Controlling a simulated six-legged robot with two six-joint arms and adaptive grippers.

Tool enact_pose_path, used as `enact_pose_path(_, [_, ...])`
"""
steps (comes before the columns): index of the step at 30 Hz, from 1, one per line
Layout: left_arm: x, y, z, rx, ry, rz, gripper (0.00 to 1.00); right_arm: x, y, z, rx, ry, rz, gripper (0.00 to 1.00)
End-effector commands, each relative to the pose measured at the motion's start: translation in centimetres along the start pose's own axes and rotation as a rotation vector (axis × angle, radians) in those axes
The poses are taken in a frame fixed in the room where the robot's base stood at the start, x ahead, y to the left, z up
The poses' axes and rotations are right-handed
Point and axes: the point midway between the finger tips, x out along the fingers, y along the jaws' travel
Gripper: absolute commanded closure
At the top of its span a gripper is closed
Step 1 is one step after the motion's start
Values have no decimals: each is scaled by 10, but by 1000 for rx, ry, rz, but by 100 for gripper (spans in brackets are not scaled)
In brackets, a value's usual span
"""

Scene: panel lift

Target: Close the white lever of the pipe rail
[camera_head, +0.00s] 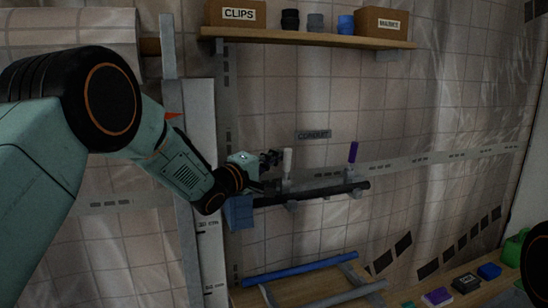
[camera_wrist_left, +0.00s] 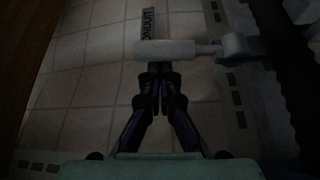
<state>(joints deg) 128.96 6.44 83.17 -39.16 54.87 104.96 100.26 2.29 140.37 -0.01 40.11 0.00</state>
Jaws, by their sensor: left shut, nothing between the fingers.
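The white lever (camera_head: 287,162) stands upright on the dark pipe rail (camera_head: 325,191), which is fixed to the tiled wall. A purple lever (camera_head: 352,153) also stands upright farther right on the rail. My left gripper (camera_head: 272,158) is shut and empty, just left of the white lever's upper part. In the left wrist view the white lever (camera_wrist_left: 165,50) lies across the picture right ahead of the shut fingertips (camera_wrist_left: 160,78). I cannot tell whether they touch it. My right gripper is not in view.
A blue block (camera_head: 238,213) is at the rail's left end. A shelf (camera_head: 310,38) with boxes and rolls hangs above. Below is a bench (camera_head: 300,289) with a blue bar (camera_head: 298,268) and small coloured items on the right. A vertical ruler (camera_head: 208,245) stands left of the rail.

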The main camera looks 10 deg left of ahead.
Motion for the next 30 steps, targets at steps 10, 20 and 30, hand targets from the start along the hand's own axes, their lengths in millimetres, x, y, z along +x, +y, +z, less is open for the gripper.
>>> enact_pose_path(10, [0,0,0,0,0,0,100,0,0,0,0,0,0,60])
enact_pose_path(20, [-1,0,1,1,1,-1,100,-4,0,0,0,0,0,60])
enact_pose_path(30, [-2,0,4,0,0,-2,100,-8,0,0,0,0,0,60])
